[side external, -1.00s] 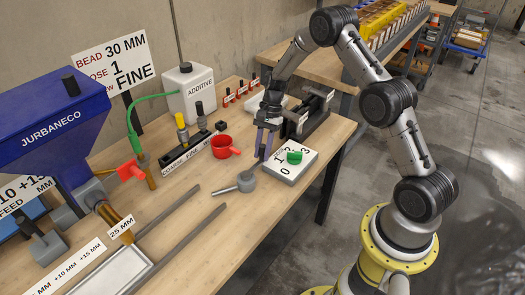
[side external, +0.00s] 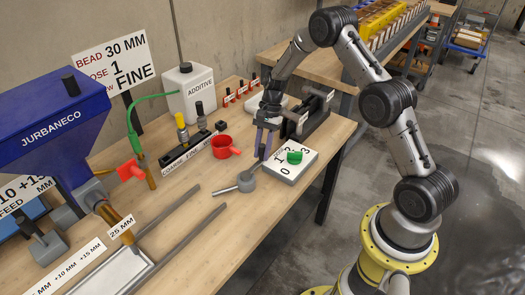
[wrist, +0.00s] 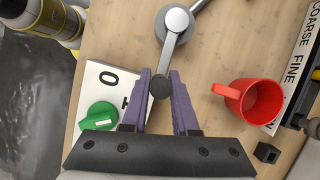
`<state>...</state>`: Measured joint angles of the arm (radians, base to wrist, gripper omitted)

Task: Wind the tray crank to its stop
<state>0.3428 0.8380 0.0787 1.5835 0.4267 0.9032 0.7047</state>
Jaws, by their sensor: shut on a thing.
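The crank's round grey hub (side external: 246,182) stands on the bench, left of the white dial plate in the side view. In the wrist view, its flat metal arm (wrist: 169,55) runs from the hub (wrist: 174,20) down to a dark knob (wrist: 161,89). My gripper (wrist: 160,78) is shut on that knob, with a purple finger on either side. In the side view, my gripper (side external: 263,150) hangs just above and right of the hub. A metal rod (side external: 224,190) extends left from the hub. A pale shallow tray (side external: 118,275) lies at the lower left.
The white dial plate (side external: 290,168) with a green knob (side external: 295,157) lies close to my gripper. A red cup (side external: 222,147) stands left of it, also in the wrist view (wrist: 250,101). Long grey rods (side external: 180,248) lie along the bench. A black fixture (side external: 308,118) stands behind.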

